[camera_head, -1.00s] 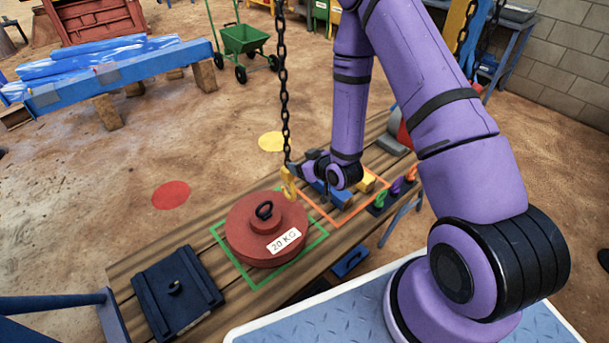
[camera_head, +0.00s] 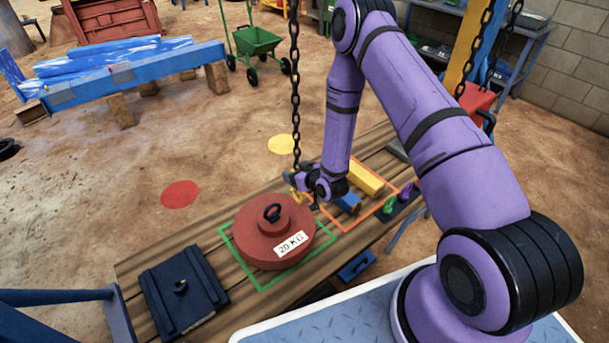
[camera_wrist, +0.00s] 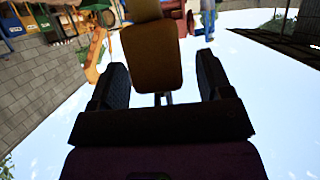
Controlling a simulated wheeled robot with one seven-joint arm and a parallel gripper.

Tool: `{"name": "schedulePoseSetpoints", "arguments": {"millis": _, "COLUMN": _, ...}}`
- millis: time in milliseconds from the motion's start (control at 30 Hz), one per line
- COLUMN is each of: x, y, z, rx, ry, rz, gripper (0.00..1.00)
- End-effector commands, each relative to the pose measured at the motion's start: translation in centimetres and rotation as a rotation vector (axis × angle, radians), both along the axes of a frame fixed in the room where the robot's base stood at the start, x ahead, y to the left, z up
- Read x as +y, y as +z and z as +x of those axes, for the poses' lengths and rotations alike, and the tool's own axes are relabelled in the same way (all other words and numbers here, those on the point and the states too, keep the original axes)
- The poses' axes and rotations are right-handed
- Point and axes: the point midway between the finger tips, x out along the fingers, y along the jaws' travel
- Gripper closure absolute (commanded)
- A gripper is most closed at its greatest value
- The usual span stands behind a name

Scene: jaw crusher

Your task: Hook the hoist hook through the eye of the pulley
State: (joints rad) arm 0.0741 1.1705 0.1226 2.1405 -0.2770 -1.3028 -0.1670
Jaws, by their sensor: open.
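The yellow hoist hook (camera_head: 297,194) hangs on a black chain (camera_head: 295,100), just behind the red 20 KG weight (camera_head: 262,247). My gripper (camera_head: 301,181) is at the hook, low over the bench. In the wrist view my gripper (camera_wrist: 155,85) has its two dark fingers apart, with a yellow-brown piece (camera_wrist: 150,55) between them. I cannot tell whether they touch it. A curved orange-yellow piece (camera_wrist: 96,55) shows left of the fingers. I cannot pick out a pulley for certain. A black eye (camera_head: 273,212) stands on the weight, and another (camera_head: 181,286) on the dark blue block (camera_head: 190,310).
The wooden bench (camera_head: 140,268) carries a green outline around the weight and an orange outline with yellow (camera_head: 366,179) and blue (camera_head: 348,203) blocks. Small green and purple hooks (camera_head: 396,201) lie right. A green cart (camera_head: 258,42) stands behind.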

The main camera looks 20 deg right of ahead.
Motion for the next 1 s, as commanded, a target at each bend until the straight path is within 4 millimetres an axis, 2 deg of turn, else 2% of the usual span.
{"name": "schedulePoseSetpoints", "arguments": {"millis": 200, "x": 0.4, "y": -0.6, "z": 1.4, "rx": 0.0, "ry": -0.001, "rz": 0.001, "gripper": 0.28}}
{"name": "schedulePoseSetpoints", "arguments": {"millis": 500, "x": 0.5, "y": -0.7, "z": 1.5, "rx": 0.0, "ry": -0.001, "rz": 0.001, "gripper": 0.28}}
{"name": "schedulePoseSetpoints", "arguments": {"millis": 533, "x": 0.5, "y": -0.7, "z": 1.5, "rx": 0.0, "ry": -0.001, "rz": 0.001, "gripper": 0.3}}
{"name": "schedulePoseSetpoints", "arguments": {"millis": 833, "x": 0.5, "y": -0.6, "z": 1.5, "rx": 0.0, "ry": 0.0, "rz": 0.0, "gripper": 0.99}}
{"name": "schedulePoseSetpoints", "arguments": {"millis": 1000, "x": 0.4, "y": -0.6, "z": 1.4, "rx": 0.0, "ry": -0.001, "rz": 0.0, "gripper": 1.0}}
